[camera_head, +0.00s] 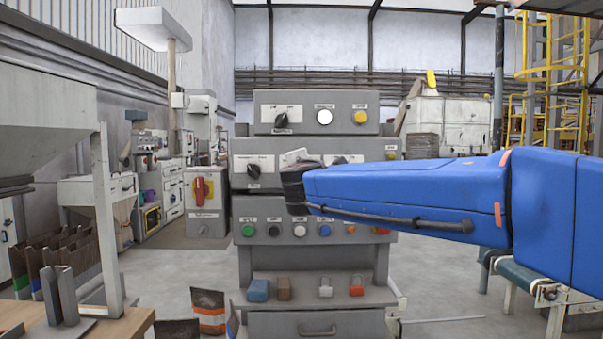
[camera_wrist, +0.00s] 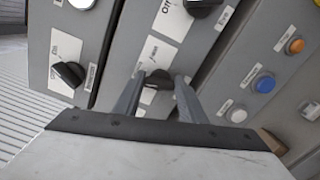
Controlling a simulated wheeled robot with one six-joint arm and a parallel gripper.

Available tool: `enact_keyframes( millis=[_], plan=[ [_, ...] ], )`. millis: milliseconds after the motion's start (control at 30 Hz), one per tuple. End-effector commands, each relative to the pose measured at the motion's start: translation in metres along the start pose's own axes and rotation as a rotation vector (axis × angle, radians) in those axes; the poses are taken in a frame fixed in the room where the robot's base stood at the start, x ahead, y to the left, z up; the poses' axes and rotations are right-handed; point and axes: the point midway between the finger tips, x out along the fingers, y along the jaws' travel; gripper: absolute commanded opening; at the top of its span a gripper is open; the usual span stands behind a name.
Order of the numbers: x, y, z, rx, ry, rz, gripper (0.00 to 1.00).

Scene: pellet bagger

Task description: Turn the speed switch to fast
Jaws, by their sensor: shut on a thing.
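My gripper (camera_wrist: 157,97) has its two grey fingers on either side of a black rotary knob (camera_wrist: 157,80) on the grey middle panel, shut on it. A white label (camera_wrist: 150,55) lies beside this knob; its small lettering is rotated and I cannot read it surely, so I cannot confirm the speed marking. In the head view my gripper (camera_head: 292,182) covers this knob, and only part of a white label (camera_head: 295,156) shows above it. Which way the knob points is partly hidden by the fingers.
The same panel has a left knob (camera_head: 254,170) and a right knob (camera_head: 340,160). The panel above carries another knob (camera_head: 281,120) and a white button (camera_head: 324,117). Below are several coloured buttons, including a blue one (camera_head: 324,230), and a shelf (camera_head: 300,297) with padlocks.

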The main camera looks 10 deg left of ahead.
Motion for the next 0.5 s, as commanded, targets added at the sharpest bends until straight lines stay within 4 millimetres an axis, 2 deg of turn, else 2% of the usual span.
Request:
enact_keyframes(
  millis=[500],
  plan=[
    [0.0,-0.0045,-0.0012,0.49,0.0,-0.003,0.15]
  ],
)
